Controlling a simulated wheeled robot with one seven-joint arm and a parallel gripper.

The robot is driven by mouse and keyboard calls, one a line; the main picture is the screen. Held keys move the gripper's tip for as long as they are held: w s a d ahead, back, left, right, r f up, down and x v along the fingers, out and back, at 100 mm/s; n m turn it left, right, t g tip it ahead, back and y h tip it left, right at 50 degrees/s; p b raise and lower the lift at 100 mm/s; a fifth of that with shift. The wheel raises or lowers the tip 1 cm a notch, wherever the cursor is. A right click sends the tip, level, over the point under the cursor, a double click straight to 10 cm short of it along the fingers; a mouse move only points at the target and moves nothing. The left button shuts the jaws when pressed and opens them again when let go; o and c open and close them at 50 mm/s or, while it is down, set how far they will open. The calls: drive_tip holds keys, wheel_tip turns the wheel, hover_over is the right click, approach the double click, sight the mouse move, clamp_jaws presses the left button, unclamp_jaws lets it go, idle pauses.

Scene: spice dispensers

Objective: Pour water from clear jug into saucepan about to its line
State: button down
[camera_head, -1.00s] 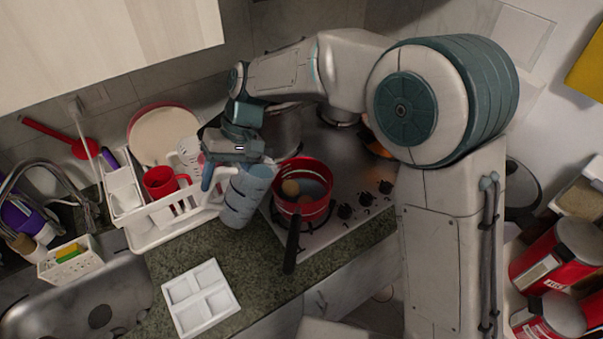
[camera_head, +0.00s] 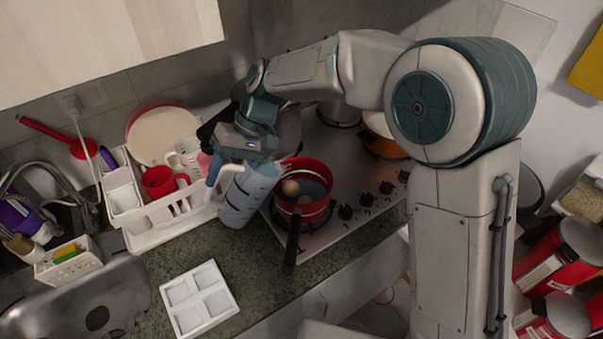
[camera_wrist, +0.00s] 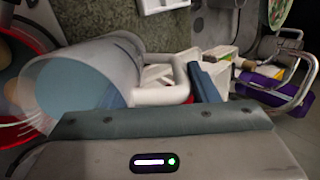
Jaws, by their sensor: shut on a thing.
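The clear jug (camera_head: 250,192), bluish with water, is held beside the red saucepan (camera_head: 312,211), with its top leaning right toward the pan. My gripper (camera_head: 217,171) is shut on the jug's handle, at the jug's left. The wrist view shows the jug (camera_wrist: 110,62), its handle (camera_wrist: 168,94) and a blue finger of my gripper (camera_wrist: 205,84) against the handle. The saucepan holds a brown egg (camera_head: 291,187) and some bluish content; its line cannot be made out. The pan's red rim (camera_wrist: 38,32) shows at the wrist view's left edge. I cannot tell whether water is flowing.
The saucepan sits on the stove (camera_head: 350,160), its black handle (camera_head: 292,245) pointing toward the front. A white dish rack (camera_head: 150,238) with a red mug (camera_head: 158,181) stands left of the jug. A white divided tray (camera_head: 200,300) lies on the counter in front.

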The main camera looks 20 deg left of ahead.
sight(238, 166)
drive_tip(key=shift+w+d, duration=0.2)
drive_tip(key=shift+w+d+y, duration=0.1)
drive_tip(key=shift+y, duration=0.2)
drive_tip(key=shift+d+r+g+b, duration=0.1)
drive_tip(key=shift+r+g+b, duration=0.2)
drive_tip(key=shift+g, duration=0.1)
drive_tip(key=shift+w+d+r+y, duration=0.1)
drive_tip(key=shift+w+d+y, duration=0.05)
drive_tip(key=shift+w+y, duration=0.15)
drive_tip(key=shift+s+r, duration=0.1)
drive_tip(key=shift+s, duration=0.05)
drive_tip(key=shift+w+d+r+g+y, duration=0.2)
drive_tip(key=shift+w+g+y, duration=0.1)
drive_tip(key=shift+g, duration=0.1)
drive_tip(key=shift+s+r, duration=0.1)
drive_tip(key=shift+w+d+r+g+y, duration=0.25)
drive_tip(key=shift+r+g+y, duration=0.05)
drive_tip(key=shift+r+y, duration=0.1)
idle(0.5)
